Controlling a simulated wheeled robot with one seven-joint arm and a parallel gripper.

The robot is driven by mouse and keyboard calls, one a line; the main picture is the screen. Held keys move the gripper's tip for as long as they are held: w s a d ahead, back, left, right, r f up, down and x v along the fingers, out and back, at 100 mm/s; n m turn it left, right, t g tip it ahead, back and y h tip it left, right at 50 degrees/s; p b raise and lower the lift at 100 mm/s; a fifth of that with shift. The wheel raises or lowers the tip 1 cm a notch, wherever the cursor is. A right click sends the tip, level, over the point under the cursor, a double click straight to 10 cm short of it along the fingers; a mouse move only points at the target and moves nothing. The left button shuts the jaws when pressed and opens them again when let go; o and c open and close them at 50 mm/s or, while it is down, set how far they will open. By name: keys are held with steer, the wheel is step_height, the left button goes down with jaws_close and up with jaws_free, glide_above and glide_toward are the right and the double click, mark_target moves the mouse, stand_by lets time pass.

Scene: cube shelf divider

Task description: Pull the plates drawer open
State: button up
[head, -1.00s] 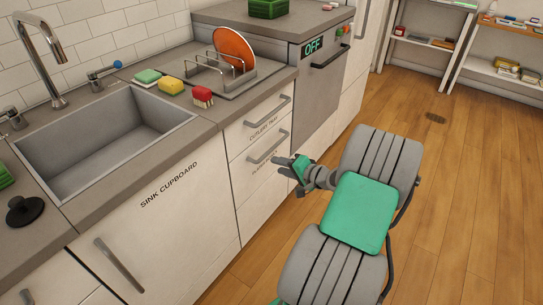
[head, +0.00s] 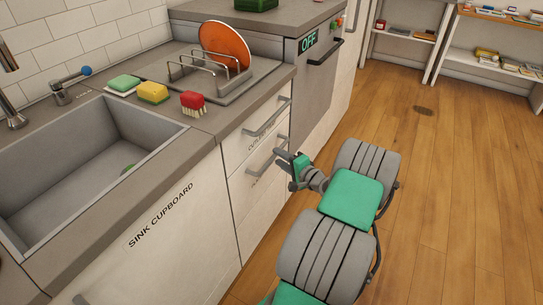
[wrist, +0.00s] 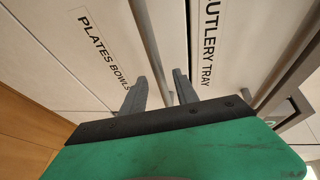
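The plates drawer is the white front (head: 262,205) below the cutlery tray drawer (head: 250,140). It looks shut in the head view. Its grey bar handle (head: 264,164) runs along its top. My gripper (head: 284,160) is at the right end of this handle. In the wrist view, the "PLATES BOWLS" label (wrist: 104,50) is at left and the "CUTLERY TRAY" label at right. My gripper's two fingers (wrist: 160,92) are apart there. A grey band between the labels, seemingly the plates handle (wrist: 166,45), runs between them. I cannot tell whether they touch it.
The cutlery handle (head: 268,117) is just above. The sink cupboard (head: 165,245) is to the left, under the sink. The oven (head: 316,85) stands to the right. The wooden floor (head: 440,200) in front of the drawers is clear except for my arm.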

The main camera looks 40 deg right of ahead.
mark_target(276, 156)
steer(key=shift+w+d+f, duration=0.1)
steer(key=shift+w+f, duration=0.05)
steer(key=shift+w, duration=0.6)
steer(key=shift+w+d+f, duration=0.1)
steer(key=shift+w+f, duration=0.05)
steer(key=shift+w, duration=0.6)
steer(key=shift+c, duration=0.3)
jaws_close()
steer(key=shift+a+f, duration=0.1)
